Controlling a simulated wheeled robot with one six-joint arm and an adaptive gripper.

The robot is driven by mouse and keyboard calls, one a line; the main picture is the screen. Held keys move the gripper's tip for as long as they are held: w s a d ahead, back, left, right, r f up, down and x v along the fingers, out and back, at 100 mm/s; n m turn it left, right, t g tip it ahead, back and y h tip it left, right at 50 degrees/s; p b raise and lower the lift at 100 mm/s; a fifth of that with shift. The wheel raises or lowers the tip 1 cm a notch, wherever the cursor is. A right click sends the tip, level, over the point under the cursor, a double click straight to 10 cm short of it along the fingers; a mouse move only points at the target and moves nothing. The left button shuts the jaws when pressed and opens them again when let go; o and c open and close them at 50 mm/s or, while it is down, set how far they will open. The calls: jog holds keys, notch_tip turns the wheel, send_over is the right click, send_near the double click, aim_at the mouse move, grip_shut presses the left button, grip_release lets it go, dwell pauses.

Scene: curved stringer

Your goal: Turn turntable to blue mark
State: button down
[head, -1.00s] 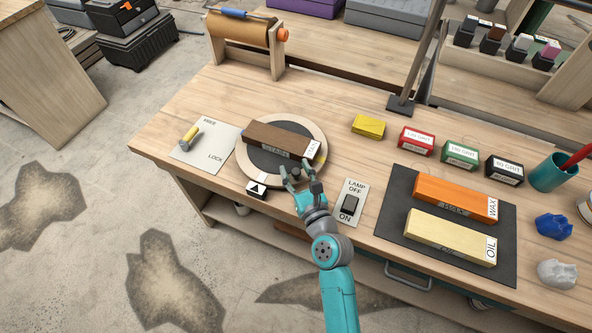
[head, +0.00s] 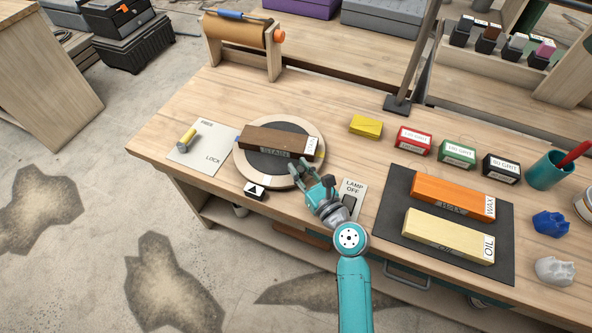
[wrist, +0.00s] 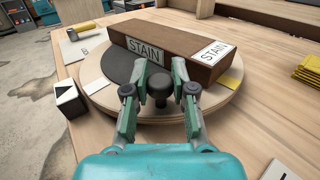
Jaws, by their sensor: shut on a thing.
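The round turntable (head: 311,177) has a pale wooden rim and a dark top, and a brown block (head: 283,139) labelled STAIN lies across it. A yellow mark (wrist: 231,84) shows on the rim's right side in the wrist view. A small black box with a white triangle (head: 256,189) stands at the turntable's front edge. My gripper (wrist: 160,78) is at the near side of the turntable, shut on a dark round knob (wrist: 160,88) that stands up between its fingers. In the head view the fingers cover the knob.
A FREE/LOCK plate (head: 201,150) with a yellow-handled lever lies left of the turntable. A lamp switch plate (head: 354,188) is close to the right of my wrist. A dark mat (head: 396,222) with orange and yellow blocks lies further right.

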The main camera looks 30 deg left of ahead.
jog(key=shift+w+d+f+n+g+y, duration=0.15)
jog(key=shift+w+n+g+y, duration=0.15)
jog(key=shift+g, duration=0.15)
jog(key=shift+w+d+r+n+g+y, duration=0.1)
jog(key=shift+w+d+n+g+y, duration=0.15)
jog(key=shift+g, duration=0.2)
jog(key=shift+s+a, duration=0.1)
jog(key=c, duration=0.9)
grip_release()
jog(key=shift+c, duration=0.2)
notch_tip(320, 180, up, 10)
jog(key=shift+c, duration=0.2)
